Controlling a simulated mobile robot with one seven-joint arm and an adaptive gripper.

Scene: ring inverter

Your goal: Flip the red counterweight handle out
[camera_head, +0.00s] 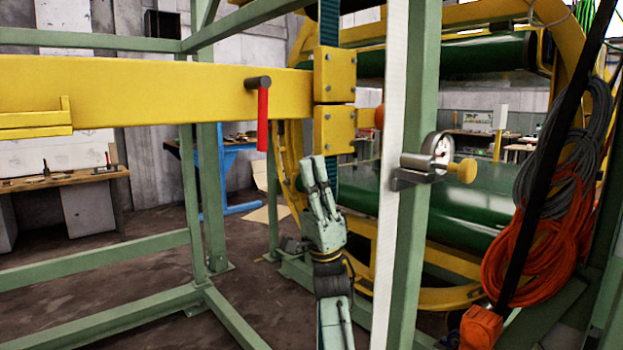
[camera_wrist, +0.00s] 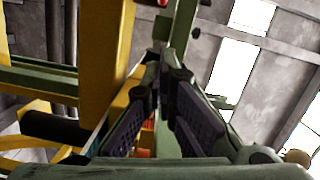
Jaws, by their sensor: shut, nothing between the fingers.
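The red counterweight handle (camera_head: 262,120) hangs straight down from a dark pivot (camera_head: 258,83) on the yellow beam (camera_head: 190,92). My gripper (camera_head: 317,170) points upward, below and to the right of the handle in the head view. It is shut and empty, clear of the handle there. In the wrist view my gripper's dark-padded fingers (camera_wrist: 165,62) extend up the middle. A small red patch (camera_wrist: 153,3) shows at the top edge of that view; I cannot tell if it is the handle.
A white strip and green post (camera_head: 412,240) with a dial gauge (camera_head: 436,150) stand right of my gripper. Yellow bracket blocks (camera_head: 334,130) sit just above it. Green frame rails (camera_head: 95,262) cross the lower left. A workbench (camera_head: 65,180) stands behind.

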